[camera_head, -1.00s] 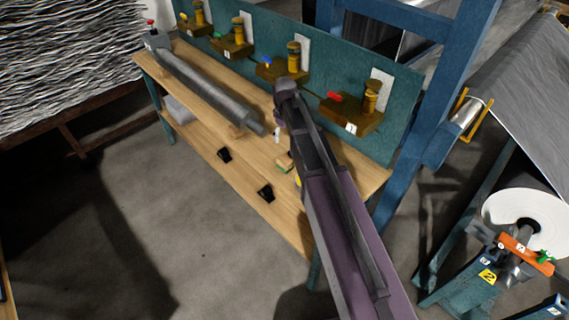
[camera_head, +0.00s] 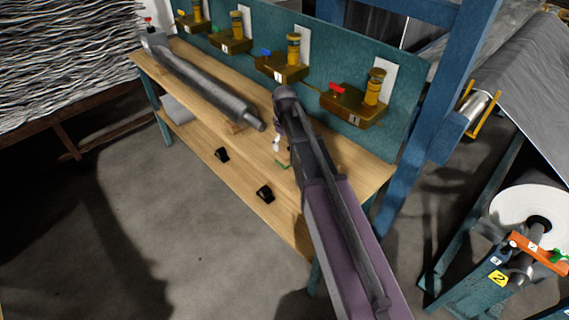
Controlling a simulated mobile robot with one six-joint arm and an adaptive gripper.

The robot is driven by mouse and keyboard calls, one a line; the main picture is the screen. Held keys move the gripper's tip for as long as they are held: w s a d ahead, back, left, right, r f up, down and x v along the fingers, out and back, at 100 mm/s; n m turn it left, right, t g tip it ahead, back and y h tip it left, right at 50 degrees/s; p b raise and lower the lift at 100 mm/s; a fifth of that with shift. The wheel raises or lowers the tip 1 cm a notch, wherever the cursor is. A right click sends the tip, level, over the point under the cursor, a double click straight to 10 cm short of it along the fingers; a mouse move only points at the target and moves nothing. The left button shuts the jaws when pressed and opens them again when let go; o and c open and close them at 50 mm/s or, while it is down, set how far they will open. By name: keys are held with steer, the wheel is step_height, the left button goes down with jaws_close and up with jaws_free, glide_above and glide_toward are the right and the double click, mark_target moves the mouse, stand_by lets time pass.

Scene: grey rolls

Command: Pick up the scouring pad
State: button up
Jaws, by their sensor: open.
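Green edges that appear to be the scouring pad (camera_head: 282,164) show on the wooden bench, just left of my arm in the head view. Most of the pad is hidden or hard to make out. My dark and purple arm reaches up from the bottom of the picture over the right part of the bench. My gripper is not visible; the arm seems to cover it. I cannot tell how far it is from the pad or whether they touch.
The wooden bench (camera_head: 185,100) holds a long grey roll (camera_head: 205,90), two small black objects (camera_head: 222,154) (camera_head: 264,194) near its front edge, and a small white item (camera_head: 276,144). Brass valve blocks (camera_head: 355,103) line the teal back panel. A blue post (camera_head: 425,120) stands right.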

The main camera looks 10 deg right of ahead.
mark_target(285, 155)
steer(key=shift+f+b, duration=0.55)
steer(key=shift+f, duration=0.25)
steer(key=shift+w+f+b, duration=0.2)
steer(key=shift+f+b, duration=2.4)
steer(key=c, duration=1.2)
